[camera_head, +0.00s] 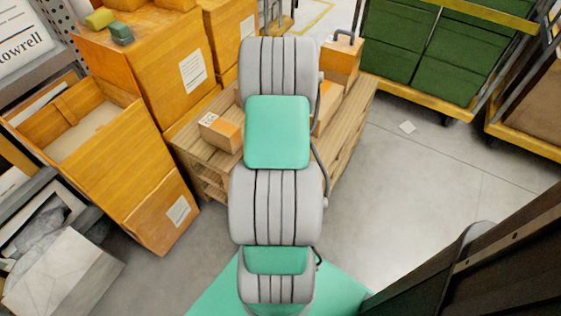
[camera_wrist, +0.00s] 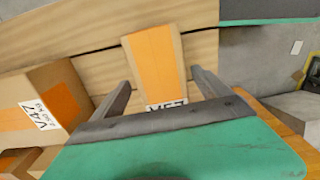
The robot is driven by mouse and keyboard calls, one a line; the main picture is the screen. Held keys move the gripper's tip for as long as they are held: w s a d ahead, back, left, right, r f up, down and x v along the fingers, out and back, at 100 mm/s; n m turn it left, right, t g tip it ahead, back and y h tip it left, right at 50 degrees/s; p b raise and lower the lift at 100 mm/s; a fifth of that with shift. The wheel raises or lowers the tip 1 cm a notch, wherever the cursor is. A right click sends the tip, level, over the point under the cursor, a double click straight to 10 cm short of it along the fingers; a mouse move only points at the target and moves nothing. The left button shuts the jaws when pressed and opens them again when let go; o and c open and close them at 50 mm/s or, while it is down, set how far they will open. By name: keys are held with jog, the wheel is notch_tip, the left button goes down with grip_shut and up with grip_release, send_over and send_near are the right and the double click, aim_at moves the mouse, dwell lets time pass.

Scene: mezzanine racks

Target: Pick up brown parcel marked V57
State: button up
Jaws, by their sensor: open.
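In the wrist view, a brown parcel with a broad orange band (camera_wrist: 155,58) lies on wooden boards between the two fingers of my gripper (camera_wrist: 161,76). Its white label is partly covered by the gripper's edge, and what shows looks like V57. The fingers are open, one on each side, with a gap to the parcel; I cannot tell how far down they reach. A second brown parcel (camera_wrist: 68,82), marked V47, sits to the left. In the head view my arm covers the gripper.
In the head view the wooden pallet (camera_head: 206,172) holds several parcels, one labelled parcel (camera_head: 222,133) left of my arm. Large orange cartons (camera_head: 150,60) and an open carton (camera_head: 75,125) stand left. Green bins (camera_head: 470,60) stand upper right. Floor right of the pallet is mostly clear.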

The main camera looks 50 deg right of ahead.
notch_tip(320, 180, down, 4)
jog(key=shift+w+a+f+b, duration=0.1)
jog(key=shift+f+b, duration=0.1)
jog(key=shift+b, duration=0.4)
jog(key=shift+c, duration=0.6)
jog(key=shift+r, duration=0.1)
jog(key=c, duration=1.7)
